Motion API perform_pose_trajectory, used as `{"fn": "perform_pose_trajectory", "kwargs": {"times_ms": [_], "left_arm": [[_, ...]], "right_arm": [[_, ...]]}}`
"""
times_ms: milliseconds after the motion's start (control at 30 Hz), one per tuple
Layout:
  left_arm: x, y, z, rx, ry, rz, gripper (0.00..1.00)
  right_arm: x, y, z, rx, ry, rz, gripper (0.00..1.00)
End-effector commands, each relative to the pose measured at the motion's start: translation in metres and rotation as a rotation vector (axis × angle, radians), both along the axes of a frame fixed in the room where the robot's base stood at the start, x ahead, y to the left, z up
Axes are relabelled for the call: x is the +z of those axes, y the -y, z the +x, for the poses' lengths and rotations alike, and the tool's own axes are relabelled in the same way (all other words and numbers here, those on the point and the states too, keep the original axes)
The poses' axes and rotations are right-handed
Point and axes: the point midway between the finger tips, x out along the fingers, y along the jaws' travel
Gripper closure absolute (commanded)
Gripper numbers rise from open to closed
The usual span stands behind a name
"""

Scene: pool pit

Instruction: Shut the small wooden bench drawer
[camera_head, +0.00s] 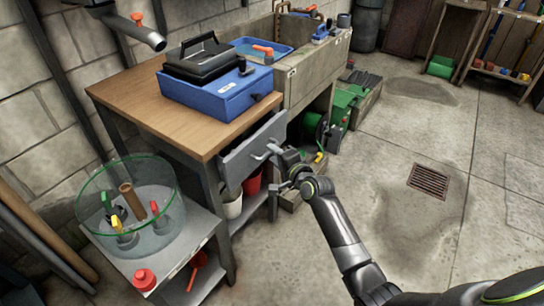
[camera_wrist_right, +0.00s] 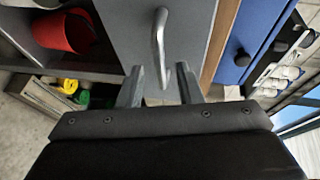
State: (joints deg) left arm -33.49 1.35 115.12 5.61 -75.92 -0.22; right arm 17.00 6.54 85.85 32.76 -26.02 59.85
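The bench drawer has a plain grey front (camera_head: 252,153) under the wooden bench top (camera_head: 150,105). The front stands out a little from below the top's edge. Its pale bar handle (camera_wrist_right: 158,40) shows upright in the right wrist view. My right gripper (camera_head: 273,168) is at the drawer front, reaching in from the lower right. In the right wrist view its two fingers (camera_wrist_right: 161,84) are apart, with the handle's near end between them and a gap on both sides. Part of the handle is hard to make out in the head view. My left gripper is not in view.
A blue case (camera_head: 217,101) lies on the bench top. A red bucket (camera_wrist_right: 66,31) and a white bucket (camera_head: 232,207) stand below the drawer. A glass tank (camera_head: 160,235) stands on a low table at left. The floor at right is clear around a drain grate (camera_head: 429,181).

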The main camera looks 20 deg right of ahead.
Motion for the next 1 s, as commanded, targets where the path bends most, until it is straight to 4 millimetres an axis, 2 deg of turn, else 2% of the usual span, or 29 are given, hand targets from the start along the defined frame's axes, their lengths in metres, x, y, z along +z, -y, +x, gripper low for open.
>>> {"fn": "perform_pose_trajectory", "kwargs": {"times_ms": [200, 500, 567, 767, 1000], "left_arm": [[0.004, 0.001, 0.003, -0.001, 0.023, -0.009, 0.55], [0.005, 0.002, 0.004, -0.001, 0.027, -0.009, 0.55], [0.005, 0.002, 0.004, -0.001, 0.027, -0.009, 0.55], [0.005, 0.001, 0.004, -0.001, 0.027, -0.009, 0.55], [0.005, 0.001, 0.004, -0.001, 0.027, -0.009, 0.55]], "right_arm": [[-0.004, -0.004, 0.016, 0.0, -0.001, 0.0, 0.68], [-0.003, -0.005, 0.017, 0.0, 0.0, 0.0, 0.68], [-0.003, -0.005, 0.017, 0.0, 0.0, 0.0, 0.73], [-0.004, -0.005, 0.017, 0.0, 0.0, 0.0, 0.99], [-0.004, -0.005, 0.017, 0.0, -0.001, 0.0, 1.0]]}}
